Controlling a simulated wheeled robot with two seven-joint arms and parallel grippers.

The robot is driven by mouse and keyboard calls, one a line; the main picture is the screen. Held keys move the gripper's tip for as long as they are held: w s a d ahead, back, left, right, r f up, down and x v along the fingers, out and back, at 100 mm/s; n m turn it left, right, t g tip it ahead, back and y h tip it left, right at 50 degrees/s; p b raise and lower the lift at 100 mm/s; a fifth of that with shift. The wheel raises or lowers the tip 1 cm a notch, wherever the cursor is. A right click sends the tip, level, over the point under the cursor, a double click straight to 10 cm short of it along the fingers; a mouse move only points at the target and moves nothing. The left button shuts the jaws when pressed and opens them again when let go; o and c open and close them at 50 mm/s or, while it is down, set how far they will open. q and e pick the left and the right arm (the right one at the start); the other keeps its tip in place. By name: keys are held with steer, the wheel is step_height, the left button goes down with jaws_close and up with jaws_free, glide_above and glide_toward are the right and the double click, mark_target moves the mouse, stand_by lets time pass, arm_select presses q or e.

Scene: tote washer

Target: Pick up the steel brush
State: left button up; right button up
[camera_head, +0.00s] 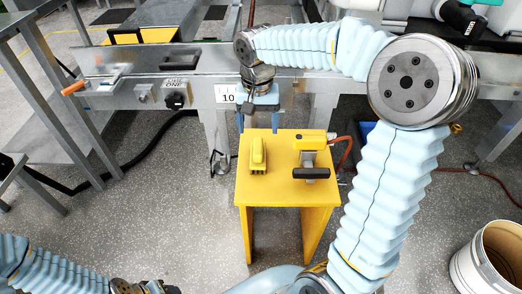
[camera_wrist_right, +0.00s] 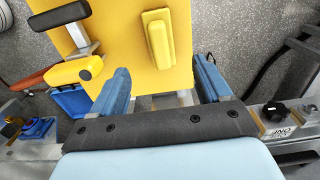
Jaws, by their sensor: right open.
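The brush (camera_head: 258,154) is a yellow block with short bristles showing at its near end. It lies on the left half of a small yellow table (camera_head: 285,192). It also shows in the right wrist view (camera_wrist_right: 157,38), lying beyond the fingertips and roughly in line with the gap between them. My right gripper (camera_head: 258,121) is open and empty, at the table's far edge, behind the brush and apart from it. Its two blue fingers show in the right wrist view (camera_wrist_right: 160,66). My left arm shows only at the lower left, and its gripper is not visible.
A yellow tool with a black handle (camera_head: 311,173) and a red hose lies right of the brush. A steel machine front with a black knob (camera_head: 175,101) and an orange-handled lever (camera_head: 74,88) runs behind the table. A white bin (camera_head: 462,268) stands at lower right.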

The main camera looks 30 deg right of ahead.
mark_target(258, 145)
step_height(258, 145, down, 11)
steer(key=shift+r+b, duration=0.1)
steer(key=shift+b, duration=0.3)
steer(key=shift+c, duration=0.3)
steer(key=c, duration=1.1)
steer(key=shift+c, duration=0.2)
